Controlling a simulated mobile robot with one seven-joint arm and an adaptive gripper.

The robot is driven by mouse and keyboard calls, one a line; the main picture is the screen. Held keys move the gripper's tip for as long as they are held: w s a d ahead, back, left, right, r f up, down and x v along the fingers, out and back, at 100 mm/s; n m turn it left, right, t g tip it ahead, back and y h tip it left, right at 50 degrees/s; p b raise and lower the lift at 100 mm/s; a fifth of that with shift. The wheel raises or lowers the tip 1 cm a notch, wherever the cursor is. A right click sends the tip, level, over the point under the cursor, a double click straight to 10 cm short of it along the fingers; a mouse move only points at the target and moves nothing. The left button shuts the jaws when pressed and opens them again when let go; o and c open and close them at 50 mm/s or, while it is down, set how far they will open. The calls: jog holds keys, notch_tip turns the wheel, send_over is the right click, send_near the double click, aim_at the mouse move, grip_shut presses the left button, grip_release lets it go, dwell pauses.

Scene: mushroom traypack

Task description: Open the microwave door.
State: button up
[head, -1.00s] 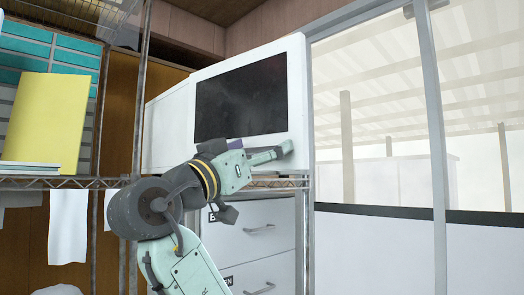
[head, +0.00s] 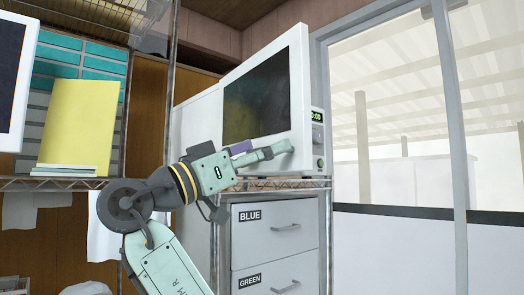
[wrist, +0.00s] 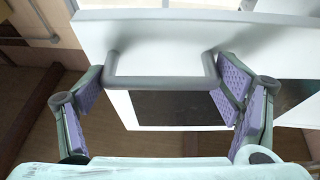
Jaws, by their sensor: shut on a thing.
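The control panel with a green display (head: 316,115) shows just beyond that edge. My gripper (head: 287,147) is at the door's lower right in the head view. In the wrist view, my gripper's purple-padded fingers (wrist: 160,90) lie at either end of the grey bar handle (wrist: 160,83), shut on it. The handle is hidden behind my gripper in the head view.
Below the microwave are drawers marked BLUE (head: 275,230) and GREEN (head: 278,280). A rack with a yellow folder (head: 75,125) stands left. A dark-screened white object (head: 10,85) shows at the left edge. A glazed partition post (head: 452,130) stands right.

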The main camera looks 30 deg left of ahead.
jog(key=o, duration=1.6)
jog(key=v, duration=1.2)
jog(key=shift+r, duration=0.1)
